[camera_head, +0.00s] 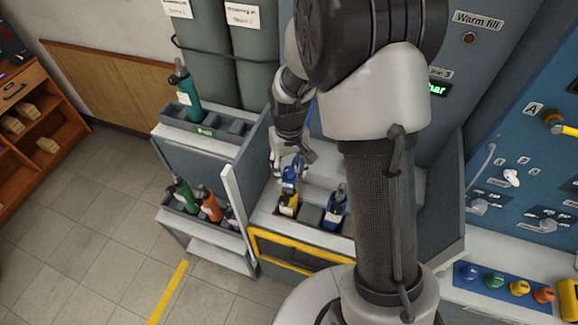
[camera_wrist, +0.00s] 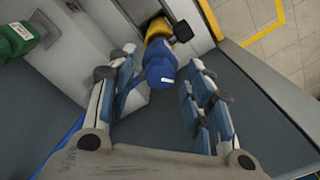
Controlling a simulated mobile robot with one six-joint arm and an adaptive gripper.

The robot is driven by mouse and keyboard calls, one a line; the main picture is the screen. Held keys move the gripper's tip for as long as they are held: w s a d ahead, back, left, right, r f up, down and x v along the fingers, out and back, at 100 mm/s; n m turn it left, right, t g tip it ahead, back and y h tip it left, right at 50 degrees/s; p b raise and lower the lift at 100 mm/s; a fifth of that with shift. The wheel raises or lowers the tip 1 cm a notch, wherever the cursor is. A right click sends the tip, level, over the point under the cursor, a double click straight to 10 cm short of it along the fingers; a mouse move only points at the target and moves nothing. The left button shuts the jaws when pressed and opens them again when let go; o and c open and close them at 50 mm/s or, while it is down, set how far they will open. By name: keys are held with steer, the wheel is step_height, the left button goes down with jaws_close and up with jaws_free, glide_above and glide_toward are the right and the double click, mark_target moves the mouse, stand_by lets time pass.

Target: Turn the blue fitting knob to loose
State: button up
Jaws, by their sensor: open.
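A blue fitting knob (camera_head: 289,174) sits on top of a yellow cylinder (camera_head: 287,206) in the bench bay. In the wrist view the blue knob (camera_wrist: 160,68), with a small white mark, shows with the yellow part (camera_wrist: 160,30) and a dark piece beyond it. My gripper (camera_head: 290,160) is close above the knob. In the wrist view my gripper's fingers (camera_wrist: 163,75) are spread, one on each side of the knob, with a visible gap on the right. Whether the left finger touches it I cannot tell. The gripper holds nothing.
A blue cylinder (camera_head: 335,212) stands right of the yellow one. A rack at left holds a teal cylinder (camera_head: 190,98) above and green (camera_head: 182,194) and orange (camera_head: 209,206) ones below. Bay walls and a yellow front rail (camera_head: 300,250) enclose the spot. Floor is clear at front left.

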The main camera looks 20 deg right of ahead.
mark_target(289, 170)
steer(key=shift+r, duration=0.1)
step_height(289, 170, up, 12)
stand_by(0.5)
